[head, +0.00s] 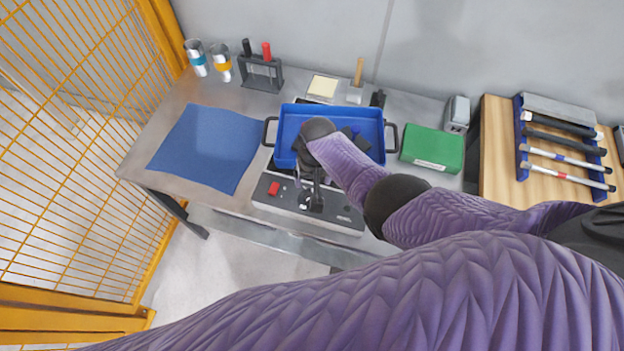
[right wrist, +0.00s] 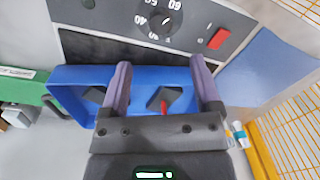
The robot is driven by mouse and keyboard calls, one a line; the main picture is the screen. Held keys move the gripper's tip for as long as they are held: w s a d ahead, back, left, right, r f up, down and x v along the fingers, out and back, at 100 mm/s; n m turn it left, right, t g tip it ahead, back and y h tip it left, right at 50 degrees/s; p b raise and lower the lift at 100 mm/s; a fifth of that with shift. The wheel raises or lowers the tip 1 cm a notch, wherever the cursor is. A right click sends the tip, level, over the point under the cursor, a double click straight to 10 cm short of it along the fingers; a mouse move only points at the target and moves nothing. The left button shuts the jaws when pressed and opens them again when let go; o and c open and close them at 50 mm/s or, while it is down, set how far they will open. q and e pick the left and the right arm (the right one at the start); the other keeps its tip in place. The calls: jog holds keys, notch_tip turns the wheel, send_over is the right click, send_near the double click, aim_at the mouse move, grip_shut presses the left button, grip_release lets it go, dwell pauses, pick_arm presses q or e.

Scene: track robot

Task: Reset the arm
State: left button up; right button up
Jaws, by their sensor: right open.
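My right arm, in purple quilted covering, comes in from the right in the head view and bends down over the workbench (head: 225,190). Its gripper (head: 309,176) is over the front edge of a blue tray (head: 345,112), partly hidden by the wrist. In the right wrist view its two purple fingers (right wrist: 160,64) stand wide apart with nothing between them. The tray (right wrist: 75,75) lies beyond the fingers there, with dark pieces in it. My left gripper is not in view.
A grey control box (head: 340,218) with a red button (head: 273,188) and dial stands before the tray. A blue mat (head: 205,148) lies left, a green box (head: 432,148) right. Yellow mesh fencing (head: 60,150) bounds the left. A tool rack (head: 565,145) stands far right.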

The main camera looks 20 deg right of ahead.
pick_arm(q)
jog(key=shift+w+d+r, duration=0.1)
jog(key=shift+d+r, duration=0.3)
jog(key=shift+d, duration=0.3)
pick_arm(e)
jog(key=shift+r, duration=0.55)
